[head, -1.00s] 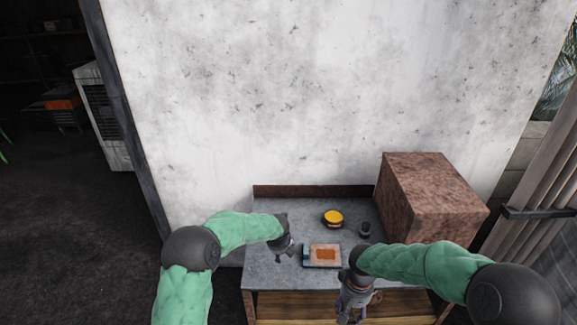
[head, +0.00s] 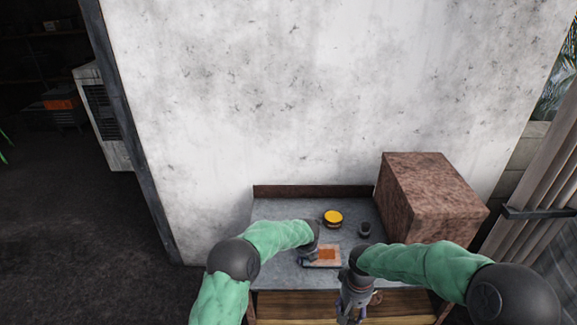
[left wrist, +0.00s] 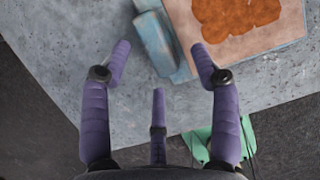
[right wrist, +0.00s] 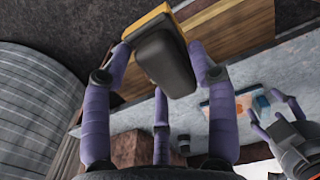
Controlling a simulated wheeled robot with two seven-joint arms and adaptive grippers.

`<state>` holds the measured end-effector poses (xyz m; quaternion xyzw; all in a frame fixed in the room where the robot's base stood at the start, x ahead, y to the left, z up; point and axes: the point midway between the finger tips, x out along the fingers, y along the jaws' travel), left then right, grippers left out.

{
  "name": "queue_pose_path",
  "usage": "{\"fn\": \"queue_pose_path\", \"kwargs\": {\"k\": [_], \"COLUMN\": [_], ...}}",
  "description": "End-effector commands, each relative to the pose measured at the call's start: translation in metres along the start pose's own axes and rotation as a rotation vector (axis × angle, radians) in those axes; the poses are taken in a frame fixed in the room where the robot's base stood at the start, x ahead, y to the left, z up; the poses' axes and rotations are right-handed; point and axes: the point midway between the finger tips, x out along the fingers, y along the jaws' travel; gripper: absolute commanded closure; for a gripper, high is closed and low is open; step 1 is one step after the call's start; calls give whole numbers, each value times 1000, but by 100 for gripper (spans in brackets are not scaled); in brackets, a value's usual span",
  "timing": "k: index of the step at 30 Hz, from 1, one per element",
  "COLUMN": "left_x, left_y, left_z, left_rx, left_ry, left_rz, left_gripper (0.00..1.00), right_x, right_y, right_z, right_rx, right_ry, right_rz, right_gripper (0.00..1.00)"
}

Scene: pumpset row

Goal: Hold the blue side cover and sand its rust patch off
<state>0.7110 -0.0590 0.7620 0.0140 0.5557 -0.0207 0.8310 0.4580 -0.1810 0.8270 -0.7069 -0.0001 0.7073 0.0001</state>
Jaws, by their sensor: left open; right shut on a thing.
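The side cover (head: 338,249) lies flat on the grey bench, with a pale pinkish face and an orange-brown rust patch (head: 327,254). In the left wrist view its blue edge piece (left wrist: 155,42) and rust patch (left wrist: 237,12) show, partly cut off by the frame. My left gripper (head: 308,257) is open at the cover's left end, and its fingers (left wrist: 160,60) are spread about the blue edge piece without visibly closing on it. My right gripper (right wrist: 163,60) is shut on a black sander (right wrist: 168,68) with a yellow-orange edge, in front of the bench.
A yellow-topped round item (head: 333,217) and a small dark cup (head: 364,229) stand behind the cover. A large brown box (head: 430,200) fills the bench's right back. A wall rises behind the bench (head: 275,272); its left part is clear.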

Motion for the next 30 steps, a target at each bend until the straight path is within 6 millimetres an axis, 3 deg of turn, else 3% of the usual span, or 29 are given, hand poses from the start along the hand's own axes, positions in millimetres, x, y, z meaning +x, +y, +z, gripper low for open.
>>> {"fn": "queue_pose_path", "kwargs": {"k": [7, 18, 24, 25, 30], "left_x": [17, 20, 20, 20, 20], "left_y": [0, 0, 0, 0, 0], "left_z": [0, 0, 0, 0, 0], "left_rx": [-1, -1, -1, -1, -1], "left_ry": [0, -1, 0, 0, 0], "left_rz": [0, 0, 0, 0, 0], "left_gripper": [38, 38, 94, 100, 100], "right_x": [0, 0, 0, 0, 0], "right_y": [0, 0, 0, 0, 0], "right_z": [0, 0, 0, 0, 0], "right_rx": [0, 0, 0, 0, 0], "right_ry": [1, 1, 1, 1, 1], "right_rz": [0, 0, 0, 0, 0], "right_gripper": [79, 79, 79, 79, 79]}}
